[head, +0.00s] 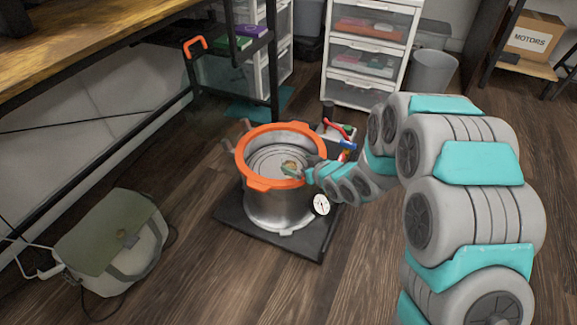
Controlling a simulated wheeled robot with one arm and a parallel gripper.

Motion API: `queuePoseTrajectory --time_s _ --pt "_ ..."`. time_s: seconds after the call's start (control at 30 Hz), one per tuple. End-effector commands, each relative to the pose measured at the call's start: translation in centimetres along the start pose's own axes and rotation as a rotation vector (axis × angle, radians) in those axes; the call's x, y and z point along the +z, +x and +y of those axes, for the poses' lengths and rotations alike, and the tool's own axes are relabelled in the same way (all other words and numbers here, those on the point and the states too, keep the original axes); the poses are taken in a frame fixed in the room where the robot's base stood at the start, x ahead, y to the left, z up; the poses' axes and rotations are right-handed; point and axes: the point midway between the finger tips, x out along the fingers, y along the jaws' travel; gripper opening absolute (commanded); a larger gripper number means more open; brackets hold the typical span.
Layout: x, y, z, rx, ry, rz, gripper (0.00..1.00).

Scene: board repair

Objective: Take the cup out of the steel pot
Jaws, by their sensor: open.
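The steel pot (280,209) stands upright and open on a dark square base plate, with a wide orange rim (246,148). My gripper (292,170) is small at the end of my grey and teal arm. It reaches in over the right side of the pot's rim, in front of the opening. Its jaws are open. A small tan and greenish patch shows at the gripper's tip against the pot's inside; I cannot tell whether it is part of the cup. No cup is clearly seen. The near inner wall and part of the pot's floor are hidden.
A round dial (321,204) sits at the pot's right side. Tools in a small holder (341,138) stand just behind it. A green-grey bag (115,240) lies at left. White drawers (366,62) stand behind. The wooden floor in front is clear.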

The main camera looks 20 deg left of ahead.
Motion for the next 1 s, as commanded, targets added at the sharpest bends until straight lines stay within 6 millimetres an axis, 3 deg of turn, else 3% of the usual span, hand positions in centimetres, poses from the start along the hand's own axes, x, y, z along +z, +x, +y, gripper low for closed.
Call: queuePoseTrajectory --time_s 0.27,0.53,0.8,1.0 --pt "-0.4 2.3 0.0 0.001 -0.003 0.000 1.00" --pt "-0.8 5.8 -0.1 0.001 -0.002 0.000 1.00" --pt "-0.8 6.2 -0.1 0.001 -0.001 -0.001 1.00" --pt "-0.8 6.2 -0.1 0.001 -0.001 -0.002 0.78"
